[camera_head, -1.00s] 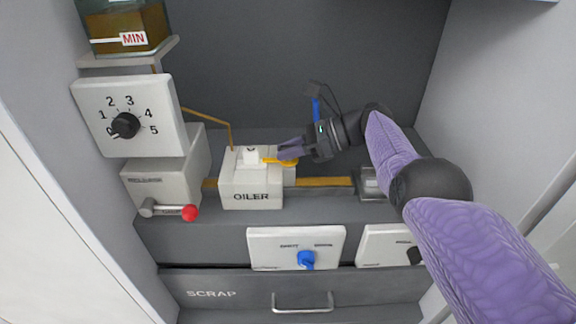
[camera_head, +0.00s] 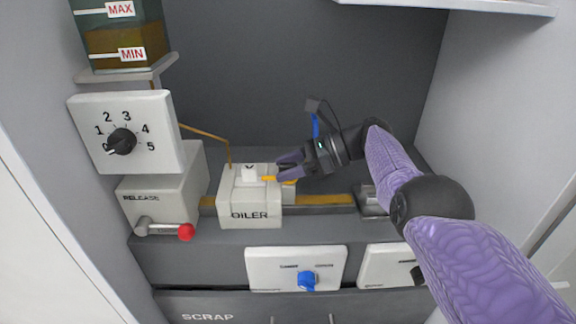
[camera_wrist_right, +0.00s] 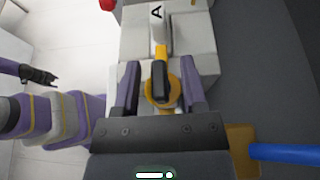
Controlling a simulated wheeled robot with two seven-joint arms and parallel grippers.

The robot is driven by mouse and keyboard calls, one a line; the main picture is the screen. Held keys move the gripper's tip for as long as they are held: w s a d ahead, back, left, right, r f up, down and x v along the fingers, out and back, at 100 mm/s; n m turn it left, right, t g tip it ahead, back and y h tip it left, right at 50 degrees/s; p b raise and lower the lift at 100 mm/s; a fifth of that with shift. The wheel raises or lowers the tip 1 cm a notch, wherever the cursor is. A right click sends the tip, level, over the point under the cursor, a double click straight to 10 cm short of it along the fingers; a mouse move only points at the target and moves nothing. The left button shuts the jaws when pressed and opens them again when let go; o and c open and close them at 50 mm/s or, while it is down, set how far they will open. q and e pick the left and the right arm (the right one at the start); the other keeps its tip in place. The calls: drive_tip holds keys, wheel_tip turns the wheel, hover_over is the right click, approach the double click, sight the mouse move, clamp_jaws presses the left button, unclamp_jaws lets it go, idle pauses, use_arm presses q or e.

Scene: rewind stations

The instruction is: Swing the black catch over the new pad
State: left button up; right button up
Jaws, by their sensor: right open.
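The oiler (camera_head: 250,214) is a pale block labelled OILER, with a smaller white block on top. An orange-yellow piece (camera_head: 268,179) shows at its right side. My right gripper (camera_head: 281,168) is at that side of the oiler, fingers pointing left. In the right wrist view, its two purple fingers (camera_wrist_right: 160,82) are open, one on each side of a small black catch (camera_wrist_right: 160,82). The catch lies over a rounded orange-yellow part (camera_wrist_right: 172,91); I cannot tell whether the fingers touch it. At the left edge of that view a dark gripper (camera_wrist_right: 38,75), apparently my left, shows small.
A release box with a red-knobbed lever (camera_head: 186,232) stands left of the oiler, below a dial panel (camera_head: 125,137). A brown strip (camera_head: 325,201) runs right from the oiler. A blue-knob panel (camera_head: 296,268) and the SCRAP drawer (camera_head: 208,316) are in front.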

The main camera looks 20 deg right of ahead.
drive_tip(key=v, duration=0.3)
drive_tip(key=shift+d, duration=0.4)
use_arm(q)
drive_tip(key=shift+g, duration=0.4)
drive_tip(key=f+b, duration=0.1)
drive_tip(key=s+f+b, duration=0.1)
drive_tip(key=f+b, duration=0.1)
drive_tip(key=b, duration=0.1)
drive_tip(key=shift+s+f, duration=0.35)
drive_tip(key=shift+f, duration=0.05)
use_arm(e)
drive_tip(key=v, duration=0.6)
drive_tip(key=shift+s+r, duration=0.15)
use_arm(q)
drive_tip(key=shift+w, duration=0.3)
